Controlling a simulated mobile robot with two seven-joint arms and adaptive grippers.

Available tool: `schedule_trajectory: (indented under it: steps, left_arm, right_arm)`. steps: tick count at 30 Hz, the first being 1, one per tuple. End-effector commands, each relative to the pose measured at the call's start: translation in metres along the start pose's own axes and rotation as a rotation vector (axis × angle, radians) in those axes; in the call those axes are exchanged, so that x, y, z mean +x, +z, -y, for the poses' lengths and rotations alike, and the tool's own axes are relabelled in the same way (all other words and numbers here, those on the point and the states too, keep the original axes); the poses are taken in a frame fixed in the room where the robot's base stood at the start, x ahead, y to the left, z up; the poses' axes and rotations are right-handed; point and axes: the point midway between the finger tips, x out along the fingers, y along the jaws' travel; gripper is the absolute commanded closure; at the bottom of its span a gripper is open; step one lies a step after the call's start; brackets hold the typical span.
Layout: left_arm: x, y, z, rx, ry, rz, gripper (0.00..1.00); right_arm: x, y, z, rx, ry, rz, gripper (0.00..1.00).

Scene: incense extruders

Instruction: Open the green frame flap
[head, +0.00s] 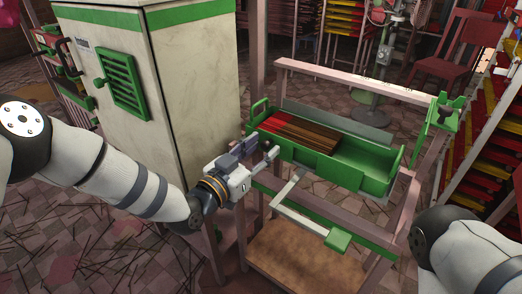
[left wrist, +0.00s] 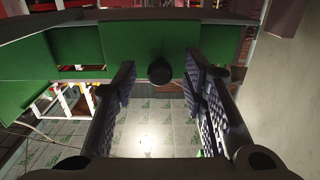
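A pink frame (head: 340,78) holds a long green tray (head: 365,180) with red and brown sticks (head: 300,133) in it. A green panel runs along the tray's front, but I cannot tell for sure which part is the flap. My left gripper (head: 262,150) is close to the tray's left front end, its two fingers apart. In the left wrist view, the left gripper (left wrist: 160,88) is open, with a dark round knob (left wrist: 160,71) showing between the fingers against a green panel (left wrist: 150,45). I cannot tell whether they touch. My right gripper is out of view.
A tall cream cabinet (head: 195,90) with a green vented door stands left of the frame. A pale bar with a green block (head: 338,239) sticks out below the tray. A brown shelf (head: 300,262) is lower down. Loose sticks litter the floor (head: 100,250) at left.

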Motion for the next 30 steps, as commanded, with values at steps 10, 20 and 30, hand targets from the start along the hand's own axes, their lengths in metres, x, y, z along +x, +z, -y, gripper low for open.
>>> schedule_trajectory:
  steps: [10,20,30]
  left_arm:
    - [0.005,0.000,0.000,-0.001,-0.001,0.001,0.70]
    - [0.004,0.001,0.000,-0.001,-0.001,0.000,1.00]
    - [-0.001,0.013,0.000,-0.005,-0.002,-0.113,1.00]
  right_arm:
    - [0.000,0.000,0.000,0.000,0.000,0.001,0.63]
    - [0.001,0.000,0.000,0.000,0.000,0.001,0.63]
    - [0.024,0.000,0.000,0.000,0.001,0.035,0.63]
